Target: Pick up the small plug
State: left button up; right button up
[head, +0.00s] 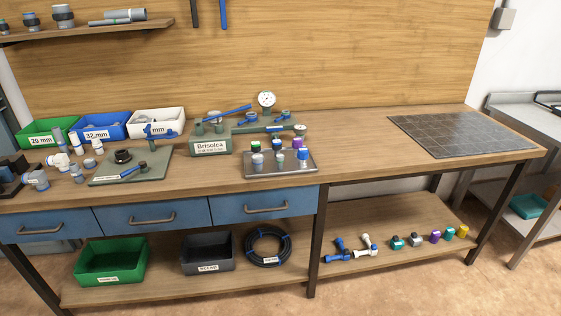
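I cannot tell for sure which piece is the small plug. Several small capped fittings stand upright on a grey metal tray (262,173) at the middle of the bench: a green-topped one (255,147), a purple one (298,142), a blue-topped one (303,155) and grey ones, such as the front left one (257,161). A green board (155,165) left of the tray holds a black round fitting (123,156) and a blue-handled valve (131,171). Neither of my grippers is in view.
Behind the tray stands a green manifold block (210,147) with a gauge (267,100). Green (40,142), blue (97,133) and white (157,124) bins and loose fittings fill the left. A dark grid mat (460,135) lies bare at right. More fittings lie on the lower shelf (400,265).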

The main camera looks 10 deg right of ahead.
aim_at(279, 159)
jog(key=u, duration=0.65)
jog(key=l+u, duration=1.45)
jog(key=k+l+u, duration=0.25)
jog(key=l+u, duration=0.2)
jog(key=l, duration=0.05)
